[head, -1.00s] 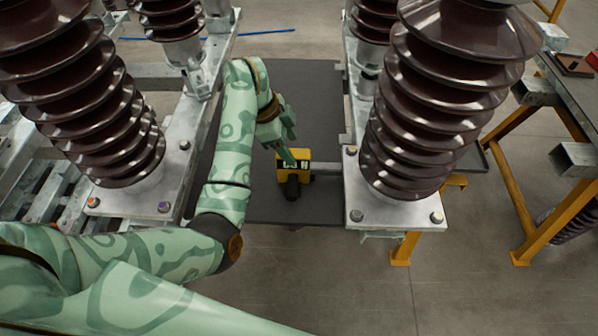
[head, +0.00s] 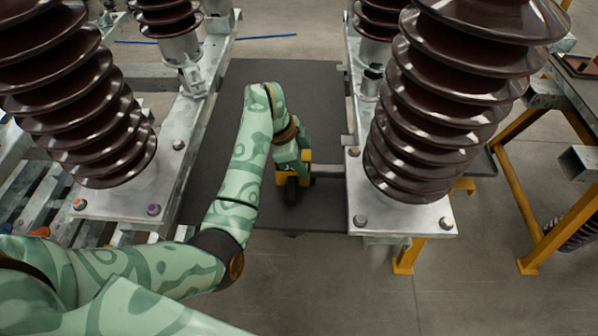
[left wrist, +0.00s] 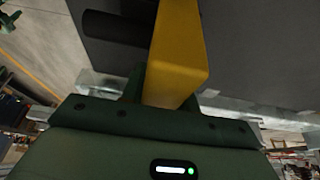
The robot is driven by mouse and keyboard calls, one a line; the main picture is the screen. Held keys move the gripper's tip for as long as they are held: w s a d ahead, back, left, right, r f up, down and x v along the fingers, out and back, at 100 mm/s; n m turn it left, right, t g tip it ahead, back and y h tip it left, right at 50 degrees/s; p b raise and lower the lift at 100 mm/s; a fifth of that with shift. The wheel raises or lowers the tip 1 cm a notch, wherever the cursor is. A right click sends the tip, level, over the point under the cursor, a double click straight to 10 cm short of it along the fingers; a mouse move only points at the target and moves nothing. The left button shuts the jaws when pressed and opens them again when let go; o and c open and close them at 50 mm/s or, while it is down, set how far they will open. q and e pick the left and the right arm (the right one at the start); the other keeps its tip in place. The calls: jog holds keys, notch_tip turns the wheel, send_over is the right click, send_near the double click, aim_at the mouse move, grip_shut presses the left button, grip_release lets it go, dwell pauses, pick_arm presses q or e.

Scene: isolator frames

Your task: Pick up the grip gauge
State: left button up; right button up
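The grip gauge (head: 281,181) is a yellow block with a dark round part (head: 291,194) at its near side. In the head view it is beyond the centre of the picture's lower half, over the dark mat, beside the right support. My left gripper (head: 294,166) is at the gauge from above and hides much of it. In the left wrist view the yellow body (left wrist: 178,50) runs between the two dark green fingers (left wrist: 163,92), with no clear gap on either side. Whether they press on it cannot be told. My right gripper is not in view.
Tall brown ribbed insulators stand on metal plates to the left (head: 120,200) and right (head: 405,213). A grey bar (head: 330,171) runs from the gauge to the right support. The dark mat (head: 320,100) behind is clear. A yellow-legged bench (head: 540,240) stands at right.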

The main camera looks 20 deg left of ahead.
pick_arm(q)
grip_shut()
jog(key=shift+r, duration=0.1)
